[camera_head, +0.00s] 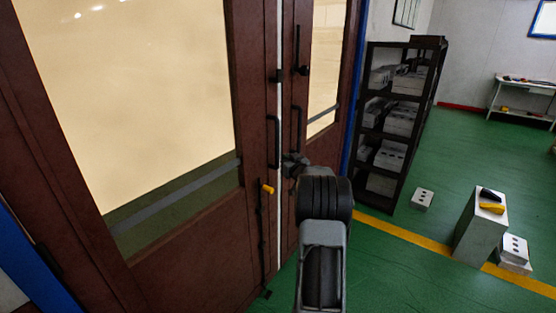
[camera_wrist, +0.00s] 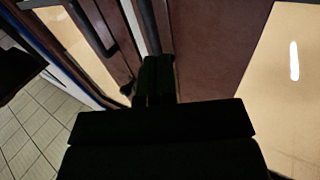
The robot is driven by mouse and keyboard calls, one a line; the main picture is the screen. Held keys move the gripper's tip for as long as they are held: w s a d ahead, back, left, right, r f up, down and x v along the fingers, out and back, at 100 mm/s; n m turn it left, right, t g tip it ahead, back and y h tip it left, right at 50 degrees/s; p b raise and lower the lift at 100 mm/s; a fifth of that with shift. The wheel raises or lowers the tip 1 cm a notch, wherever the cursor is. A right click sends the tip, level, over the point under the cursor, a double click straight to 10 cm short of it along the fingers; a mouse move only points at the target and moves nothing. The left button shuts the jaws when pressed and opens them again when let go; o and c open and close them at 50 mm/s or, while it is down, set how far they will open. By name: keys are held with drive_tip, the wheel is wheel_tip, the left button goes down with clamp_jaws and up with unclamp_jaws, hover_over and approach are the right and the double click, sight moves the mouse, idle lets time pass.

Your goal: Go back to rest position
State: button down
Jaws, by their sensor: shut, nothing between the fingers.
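My gripper (camera_head: 291,163) is at the end of my raised arm, close to the brown double door (camera_head: 190,225), near the seam between its two leaves. In the wrist view my gripper (camera_wrist: 155,75) is a dark shape with its fingers together and nothing visible between them. A vertical black handle (camera_head: 273,140) is on the left leaf and another handle (camera_head: 298,128) is on the right leaf. I cannot tell whether my gripper touches the door. The arm hides part of the right leaf.
A dark shelf rack (camera_head: 391,185) with grey blocks stands right of the door. A grey pedestal (camera_head: 478,238) bears a yellow-and-black tool. Perforated blocks (camera_head: 422,199) lie on the green floor. A white table (camera_head: 520,100) is at the far right. Green floor is open between them.

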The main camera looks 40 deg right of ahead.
drive_tip(key=shift+s+d, duration=0.1)
drive_tip(key=shift+s, duration=0.2)
